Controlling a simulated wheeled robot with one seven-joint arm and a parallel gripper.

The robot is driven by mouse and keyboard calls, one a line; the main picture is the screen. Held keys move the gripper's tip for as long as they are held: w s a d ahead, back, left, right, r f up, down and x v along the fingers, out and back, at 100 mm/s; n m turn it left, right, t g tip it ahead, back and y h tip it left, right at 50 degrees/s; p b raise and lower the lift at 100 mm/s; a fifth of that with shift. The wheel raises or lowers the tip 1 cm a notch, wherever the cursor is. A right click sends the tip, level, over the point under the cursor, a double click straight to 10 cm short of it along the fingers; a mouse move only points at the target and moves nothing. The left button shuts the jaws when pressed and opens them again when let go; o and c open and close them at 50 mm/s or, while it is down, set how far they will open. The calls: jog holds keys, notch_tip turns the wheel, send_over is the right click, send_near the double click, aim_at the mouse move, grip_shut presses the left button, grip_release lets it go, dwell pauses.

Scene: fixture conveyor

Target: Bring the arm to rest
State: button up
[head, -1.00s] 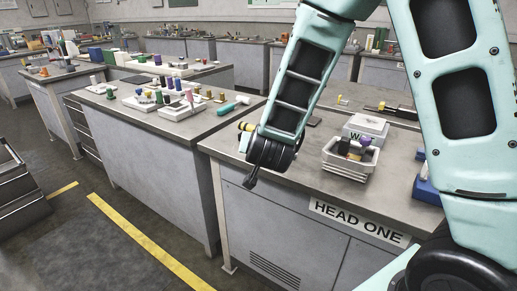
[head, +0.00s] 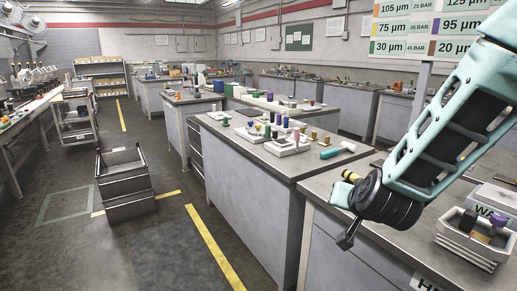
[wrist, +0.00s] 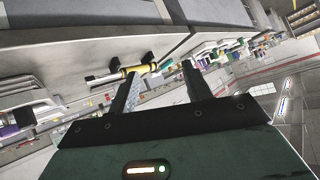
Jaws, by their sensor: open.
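My teal arm (head: 455,130) reaches down from the upper right of the head view to a dark wrist joint near the front edge of the right-hand bench (head: 345,215). In the wrist view my gripper (wrist: 161,70) shows two dark fingers spread apart, with nothing held between them. A yellow and black cylindrical part (wrist: 132,71) shows beyond the fingers, on the bench. I cannot tell the gap to it. In the head view the fingers are mostly hidden by the wrist.
A pale bin (head: 470,250) with several small parts stands right of my wrist, near a white box (head: 492,200). Another bench (head: 285,168) holds racks of coloured parts. The yellow-lined floor between is clear.

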jog(key=s+a+n+g+y, duration=0.3)
jog(key=s+a+n+y, duration=0.1)
jog(key=s+a, duration=0.4)
jog(key=s+a+r+n+g+h+p, duration=0.1)
jog(key=s+n+g, duration=0.6)
jog(key=s, duration=1.3)
jog(key=shift+s+a+r+n+g+h+p, duration=0.3)
jog(key=shift+a+r+n+h+p, duration=0.1)
jog(key=shift+r+n+p, duration=0.3)
jog(key=shift+o, duration=0.3)
